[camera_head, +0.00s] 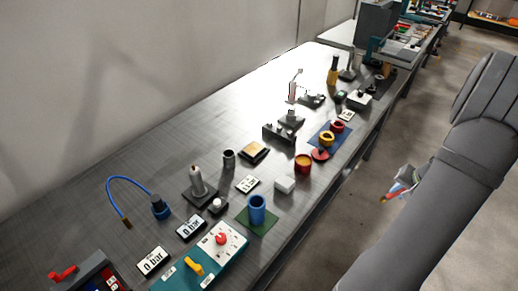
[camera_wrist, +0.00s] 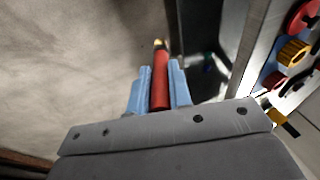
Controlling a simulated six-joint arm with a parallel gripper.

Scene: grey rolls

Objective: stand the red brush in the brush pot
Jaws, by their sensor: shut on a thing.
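My gripper (camera_wrist: 160,78) is shut on the red brush (camera_wrist: 160,84), which sits between the two blue fingers and points away from the wrist, with a yellowish end showing beyond them. In the head view, my gripper (camera_head: 402,186) hangs off the right side of the bench over the floor, partly hidden by my arm.
Red and yellow round pieces (camera_head: 327,139) sit on a blue mat. The floor beside the bench is clear.

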